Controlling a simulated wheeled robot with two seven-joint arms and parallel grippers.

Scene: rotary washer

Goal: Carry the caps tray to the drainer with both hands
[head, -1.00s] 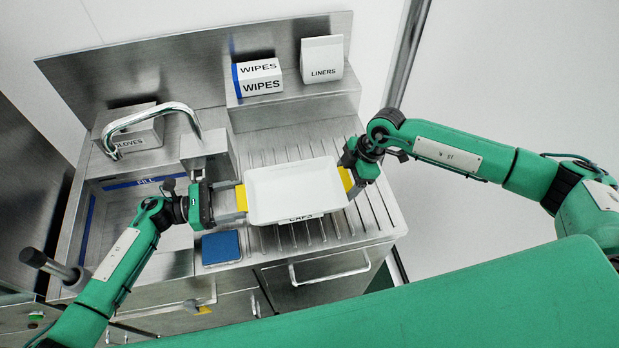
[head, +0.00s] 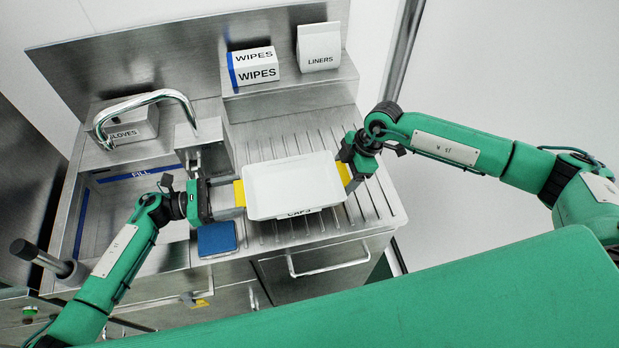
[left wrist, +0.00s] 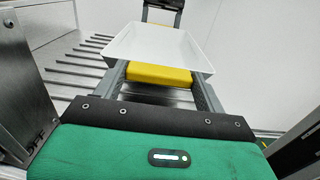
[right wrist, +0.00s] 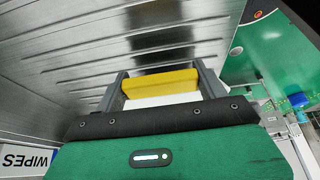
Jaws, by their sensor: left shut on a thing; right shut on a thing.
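The white caps tray (head: 293,188) is held level over the ribbed steel drainer (head: 378,205), with its label partly visible on the front. I cannot tell whether it touches the drainer. My left gripper (head: 238,194) is shut on the yellow handle at the tray's left end. That handle (left wrist: 158,76) sits between the fingers in the left wrist view. My right gripper (head: 346,173) is shut on the yellow handle at the right end, which shows in the right wrist view (right wrist: 160,83). The tray's inside looks empty.
A sink basin (head: 130,205) with a curved faucet (head: 150,97) lies to the left. A blue pad (head: 217,239) lies near the front edge. A gloves box (head: 130,125) stands behind the sink. The wipes box (head: 253,68) and liners box (head: 319,48) stand on the back shelf.

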